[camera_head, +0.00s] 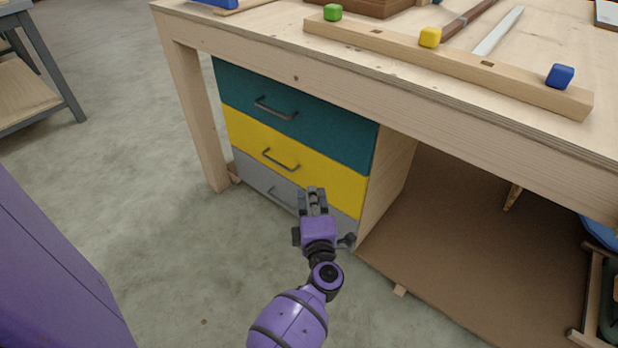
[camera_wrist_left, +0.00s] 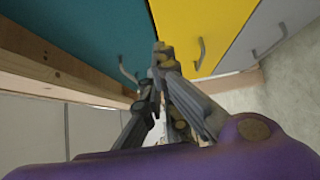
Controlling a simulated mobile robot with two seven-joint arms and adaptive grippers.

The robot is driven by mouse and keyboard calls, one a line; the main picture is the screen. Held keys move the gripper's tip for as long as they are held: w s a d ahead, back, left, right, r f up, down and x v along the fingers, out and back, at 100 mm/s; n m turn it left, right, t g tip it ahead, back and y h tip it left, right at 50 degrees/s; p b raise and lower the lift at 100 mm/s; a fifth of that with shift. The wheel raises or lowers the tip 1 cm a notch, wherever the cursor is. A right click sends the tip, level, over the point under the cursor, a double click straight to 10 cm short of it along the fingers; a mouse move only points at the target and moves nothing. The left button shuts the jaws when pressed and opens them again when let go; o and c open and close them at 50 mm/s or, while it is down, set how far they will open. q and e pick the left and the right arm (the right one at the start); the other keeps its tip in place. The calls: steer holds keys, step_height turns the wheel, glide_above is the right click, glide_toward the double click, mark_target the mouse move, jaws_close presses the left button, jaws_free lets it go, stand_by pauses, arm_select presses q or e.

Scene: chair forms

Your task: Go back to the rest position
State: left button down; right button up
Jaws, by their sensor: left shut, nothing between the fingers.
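My left gripper (camera_head: 313,196) is purple and dark grey. It is shut and empty, in front of the drawer unit under the workbench, and overlaps the grey drawer in the head view. Its closed fingers (camera_wrist_left: 163,60) also show in the left wrist view, with the drawers behind them. The teal drawer (camera_head: 330,125), yellow drawer (camera_head: 325,185) and grey drawer (camera_head: 255,175) look closed, each with a dark handle. I cannot tell whether the fingers touch a drawer front. My right gripper is not in view.
The wooden workbench (camera_head: 385,75) carries a long wooden bar (camera_head: 500,75) with green (camera_head: 332,12), yellow (camera_head: 430,37) and blue (camera_head: 560,76) blocks. A brown board (camera_head: 470,250) lies beneath the bench at right. Concrete floor (camera_head: 140,200) is clear at left, before another table (camera_head: 40,95).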

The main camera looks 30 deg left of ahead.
arm_select(q)
steer(key=shift+v, duration=0.85)
